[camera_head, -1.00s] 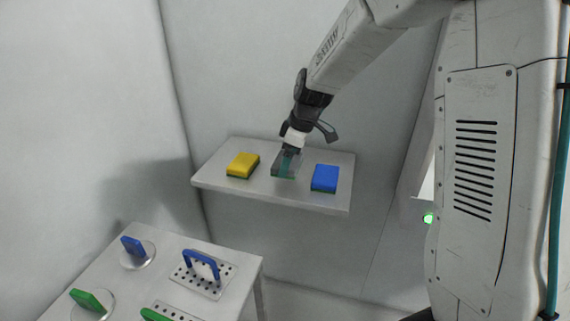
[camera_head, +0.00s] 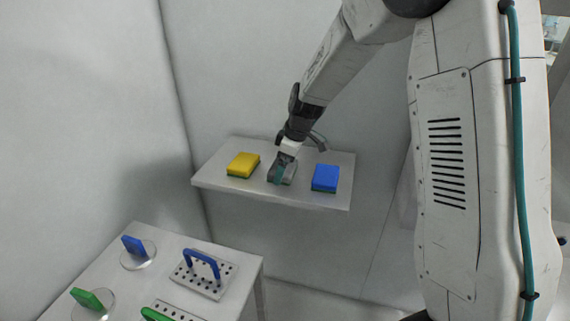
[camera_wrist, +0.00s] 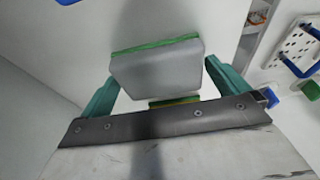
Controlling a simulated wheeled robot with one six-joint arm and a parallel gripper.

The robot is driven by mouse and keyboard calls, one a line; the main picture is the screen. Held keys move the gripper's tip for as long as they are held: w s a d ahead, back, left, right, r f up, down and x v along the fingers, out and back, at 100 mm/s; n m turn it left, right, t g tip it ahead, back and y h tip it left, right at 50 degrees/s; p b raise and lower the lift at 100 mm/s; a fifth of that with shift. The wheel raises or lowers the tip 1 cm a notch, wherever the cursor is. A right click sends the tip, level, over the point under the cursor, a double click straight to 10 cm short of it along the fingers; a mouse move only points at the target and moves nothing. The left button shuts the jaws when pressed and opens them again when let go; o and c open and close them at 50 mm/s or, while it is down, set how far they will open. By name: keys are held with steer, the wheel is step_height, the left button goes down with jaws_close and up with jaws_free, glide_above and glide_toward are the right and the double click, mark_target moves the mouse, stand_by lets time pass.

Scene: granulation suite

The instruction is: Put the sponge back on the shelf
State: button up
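A grey sponge with a green layer (camera_head: 288,176) is at the shelf (camera_head: 250,194), between a yellow and a blue sponge. My gripper (camera_head: 282,170) reaches down over it, with a teal finger in front of it.
The yellow sponge (camera_head: 243,165) lies left of the grey one, the blue sponge (camera_head: 325,178) right. A lower table (camera_head: 130,285) at bottom left holds blue-handled and green-handled pieces, including a perforated plate (camera_head: 205,278). Walls stand close behind and left of the shelf.

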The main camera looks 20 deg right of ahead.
steer(key=v, duration=1.2)
steer(key=s+r+m, duration=0.2)
steer(key=s+r, duration=0.3)
steer(key=s, duration=0.3)
steer(key=s+m+h, duration=0.2)
steer(key=s+m, duration=0.6)
steer(key=s, duration=2)
steer(key=shift+f+m+g+h, duration=0.2)
steer(key=shift+m+g+h, duration=0.1)
steer(key=shift+m, duration=0.1)
